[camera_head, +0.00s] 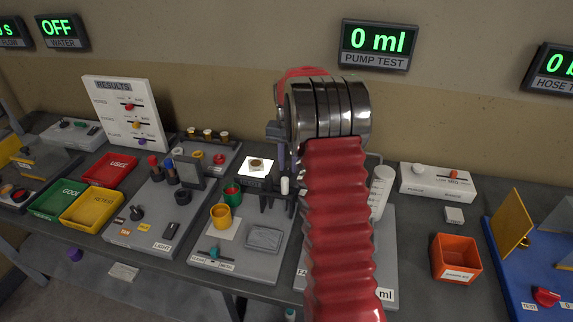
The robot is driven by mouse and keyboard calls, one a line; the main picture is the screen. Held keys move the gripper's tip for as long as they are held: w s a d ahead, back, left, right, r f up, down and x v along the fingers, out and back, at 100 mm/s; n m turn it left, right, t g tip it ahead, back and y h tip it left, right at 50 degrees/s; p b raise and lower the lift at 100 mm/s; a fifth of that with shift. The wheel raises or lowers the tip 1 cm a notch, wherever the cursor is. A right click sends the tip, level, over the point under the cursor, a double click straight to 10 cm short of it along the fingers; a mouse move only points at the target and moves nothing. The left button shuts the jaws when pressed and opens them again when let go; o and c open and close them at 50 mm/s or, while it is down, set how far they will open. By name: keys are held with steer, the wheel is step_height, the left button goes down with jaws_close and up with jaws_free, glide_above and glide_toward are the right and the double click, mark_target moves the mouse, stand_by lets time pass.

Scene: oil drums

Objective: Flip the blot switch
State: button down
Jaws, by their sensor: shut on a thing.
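My arm reaches up the middle of the picture in its red sleeve, with a metal wrist in front of my gripper (275,131). Only a dark part of the gripper shows at the wrist's left side. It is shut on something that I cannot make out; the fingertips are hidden. A brightly lit white square with a round brown spot, seemingly the blot (256,163), lies on a dark stand just left of and below the gripper. I cannot pick out a switch labelled for the blot. A small teal-handled switch (213,252) sits on the grey panel in front.
Trays (92,208) are at left, an orange bin (457,257) at right. The pump display (378,44) reads 0 ml.

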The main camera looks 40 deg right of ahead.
steer(key=shift+s, duration=0.1)
steer(key=shift+s+a+r+t+h, duration=0.1)
steer(key=shift+s+a+t+h, duration=0.1)
steer(key=shift+t+h, duration=0.6)
steer(key=shift+s+a+r+t+h, duration=0.1)
steer(key=shift+s+a+t+h, duration=0.1)
steer(key=shift+t+h, duration=0.6)
steer(key=c, duration=1.5)
jaws_free()
steer(key=shift+a+r, duration=0.1)
